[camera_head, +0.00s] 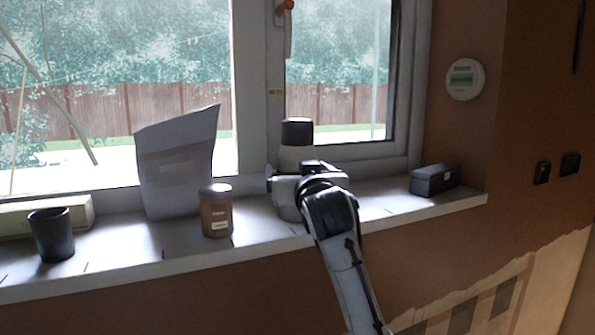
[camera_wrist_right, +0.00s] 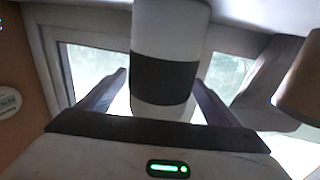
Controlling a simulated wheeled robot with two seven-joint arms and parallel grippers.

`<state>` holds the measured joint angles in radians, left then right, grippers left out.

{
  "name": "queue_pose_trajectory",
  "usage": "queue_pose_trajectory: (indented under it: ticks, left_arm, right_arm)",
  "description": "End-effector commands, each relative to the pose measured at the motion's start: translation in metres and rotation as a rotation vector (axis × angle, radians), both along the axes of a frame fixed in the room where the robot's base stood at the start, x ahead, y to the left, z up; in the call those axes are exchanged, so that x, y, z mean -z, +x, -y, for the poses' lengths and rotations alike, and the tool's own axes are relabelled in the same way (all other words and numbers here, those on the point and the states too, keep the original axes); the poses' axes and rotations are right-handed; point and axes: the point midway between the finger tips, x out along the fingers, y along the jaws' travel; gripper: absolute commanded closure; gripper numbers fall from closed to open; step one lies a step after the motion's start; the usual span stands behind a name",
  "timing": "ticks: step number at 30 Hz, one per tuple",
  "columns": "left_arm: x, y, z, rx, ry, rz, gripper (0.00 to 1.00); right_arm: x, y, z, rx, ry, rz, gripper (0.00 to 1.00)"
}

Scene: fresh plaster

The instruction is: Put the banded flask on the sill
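The banded flask (camera_head: 294,158) is pale with a dark part near its top and stands upright on the sill in the head view. My right gripper (camera_head: 290,186) is at its middle and hides part of it. In the right wrist view the flask (camera_wrist_right: 166,35), pale with a wide dark band, sits between the two fingers (camera_wrist_right: 163,85); they appear to lie against its sides. The window sill (camera_head: 262,228) is pale and runs under the window. My left gripper is not in view.
Left of the flask on the sill are a brown jar (camera_head: 216,214), a grey pouch (camera_head: 178,170), a dark cup (camera_head: 52,236) and a long pale box (camera_head: 14,222). A black box (camera_head: 434,180) is at the right. The sill between flask and black box is free.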

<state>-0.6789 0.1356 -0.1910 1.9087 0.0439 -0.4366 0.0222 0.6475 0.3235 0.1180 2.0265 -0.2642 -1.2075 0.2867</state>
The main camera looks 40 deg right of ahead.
Motion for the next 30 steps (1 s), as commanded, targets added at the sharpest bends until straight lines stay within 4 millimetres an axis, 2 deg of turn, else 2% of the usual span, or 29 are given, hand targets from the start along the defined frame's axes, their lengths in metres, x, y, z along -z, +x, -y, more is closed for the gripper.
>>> queue_pose_trajectory:
  ticks: [11, 14, 24, 30]
  left_arm:
    - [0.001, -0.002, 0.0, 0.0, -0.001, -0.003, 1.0]
    - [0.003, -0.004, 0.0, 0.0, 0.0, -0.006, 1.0]
    - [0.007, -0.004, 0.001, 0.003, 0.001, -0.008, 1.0]
    - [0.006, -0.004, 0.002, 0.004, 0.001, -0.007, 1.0]
  right_arm:
    - [-0.002, -0.004, -0.003, -0.001, -0.001, 0.001, 0.16]
    - [-0.002, -0.016, -0.011, -0.002, -0.002, 0.003, 0.16]
    - [-0.002, -0.077, -0.048, -0.003, 0.0, 0.002, 0.16]
    - [-0.002, -0.098, -0.06, -0.002, -0.001, 0.001, 0.16]
